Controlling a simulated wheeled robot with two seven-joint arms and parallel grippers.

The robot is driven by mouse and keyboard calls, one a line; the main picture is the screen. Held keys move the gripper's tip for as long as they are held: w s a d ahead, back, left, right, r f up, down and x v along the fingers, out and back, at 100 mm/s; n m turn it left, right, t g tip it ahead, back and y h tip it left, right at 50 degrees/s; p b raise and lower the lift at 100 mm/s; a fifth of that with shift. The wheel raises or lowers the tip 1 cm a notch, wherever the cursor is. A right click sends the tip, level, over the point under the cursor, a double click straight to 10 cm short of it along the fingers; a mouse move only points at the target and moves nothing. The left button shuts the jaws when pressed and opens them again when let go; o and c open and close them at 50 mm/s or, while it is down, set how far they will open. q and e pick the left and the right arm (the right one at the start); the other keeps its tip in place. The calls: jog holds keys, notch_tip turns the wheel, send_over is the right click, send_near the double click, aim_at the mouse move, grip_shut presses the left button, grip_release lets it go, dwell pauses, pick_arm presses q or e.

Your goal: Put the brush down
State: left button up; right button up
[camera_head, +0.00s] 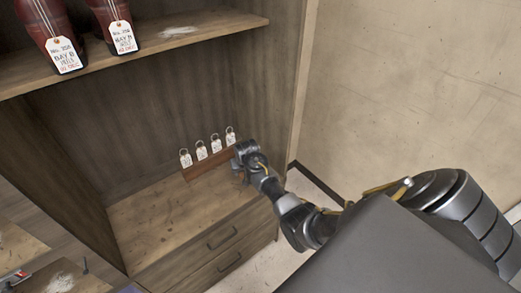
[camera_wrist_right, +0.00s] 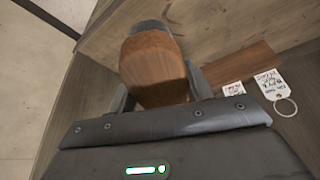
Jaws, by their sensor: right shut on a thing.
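The brush (camera_wrist_right: 155,70) has a brown wooden body and shows between the two fingers of my right gripper in the right wrist view. My right gripper (camera_wrist_right: 158,98) is shut on it. In the head view my right gripper (camera_head: 243,158) is at the right end of the wooden cabinet's lower shelf (camera_head: 165,215), beside a brown wooden strip with tags. The brush is hard to make out there, and I cannot tell whether it touches the shelf. My left gripper is not in view.
Several white tags with rings (camera_head: 201,150) stand along the brown strip (camera_head: 205,165). Drawers (camera_head: 222,238) are below. The lower shelf's left and front are clear. A wall (camera_head: 410,80) is at right.

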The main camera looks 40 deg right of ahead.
jog(key=w+d+f+b, duration=0.1)
jog(key=d+f+b, duration=0.2)
jog(key=d+b, duration=0.1)
jog(key=w+d+f+b, duration=0.2)
jog(key=d+f+b, duration=0.1)
jog(key=b, duration=0.3)
jog(key=w+d+f+b, duration=0.2)
jog(key=d+f+b, duration=0.1)
jog(key=d+b, duration=0.2)
jog(key=shift+d+f, duration=0.15)
jog(key=shift+f, duration=0.1)
jog(key=shift+d, duration=0.15)
jog(key=shift+b, duration=0.3)
jog(key=f+b, duration=0.2)
jog(key=b, duration=0.1)
jog(key=f+b, duration=0.2)
jog(key=shift+w+d, duration=0.1)
jog(key=shift+d, duration=0.2)
jog(key=shift+r, duration=0.25)
jog(key=shift+f, duration=0.1)
